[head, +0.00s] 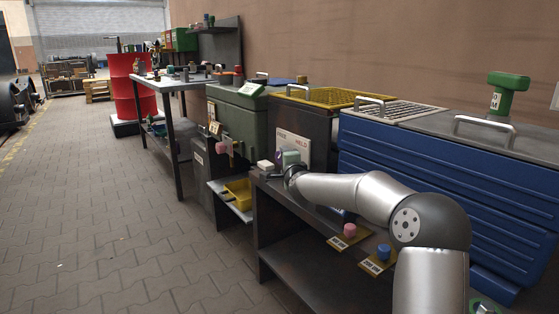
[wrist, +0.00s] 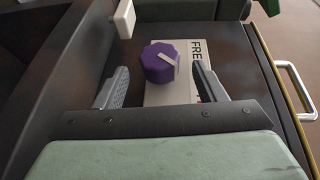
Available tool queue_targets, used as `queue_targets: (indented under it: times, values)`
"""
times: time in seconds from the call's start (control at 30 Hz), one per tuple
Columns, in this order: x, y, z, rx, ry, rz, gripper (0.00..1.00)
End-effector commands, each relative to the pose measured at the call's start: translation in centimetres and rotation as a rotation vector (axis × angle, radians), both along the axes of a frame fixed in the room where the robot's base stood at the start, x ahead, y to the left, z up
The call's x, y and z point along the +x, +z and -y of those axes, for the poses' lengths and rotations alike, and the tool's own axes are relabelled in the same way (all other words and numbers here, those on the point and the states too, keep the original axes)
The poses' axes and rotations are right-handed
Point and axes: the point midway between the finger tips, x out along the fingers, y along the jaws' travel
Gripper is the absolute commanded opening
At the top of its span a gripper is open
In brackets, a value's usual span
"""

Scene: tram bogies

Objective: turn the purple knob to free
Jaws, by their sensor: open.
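The purple knob (wrist: 159,63) shows in the wrist view, faceted, with a white line on its face. It sits on a white plate (wrist: 180,92) whose visible letters read "FRE"; the rest is covered by a finger. My gripper (wrist: 160,70) is open, with one grey finger on each side of the knob and visible gaps between. In the head view the plate (head: 301,143) reads "FREE" and "HELD".
A cream block (wrist: 123,18) stands close to the knob in the wrist view. A bench below bears a pink knob (head: 350,230) and a blue knob (head: 384,251).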

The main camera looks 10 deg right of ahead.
Motion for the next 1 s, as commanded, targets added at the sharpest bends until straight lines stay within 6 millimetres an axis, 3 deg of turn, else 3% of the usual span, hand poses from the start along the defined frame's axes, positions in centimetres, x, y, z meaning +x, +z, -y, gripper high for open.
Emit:
queue_targets:
  times: [0.1, 0.3, 0.5, 0.8, 0.97, 1.0]
  values:
    - [2.6, -0.4, -0.3, 0.001, 0.002, 0.000, 0.64]
    - [5.5, -0.6, -0.5, -0.001, 0.001, 0.000, 0.64]
    - [6.6, -0.6, -0.5, -0.001, 0.000, 0.000, 0.64]
    - [6.7, -0.6, -0.5, -0.002, 0.001, -0.001, 0.64]
    - [6.7, -0.6, -0.5, -0.002, 0.001, -0.001, 0.20]
    - [6.7, -0.6, -0.5, -0.002, 0.001, -0.001, 0.19]
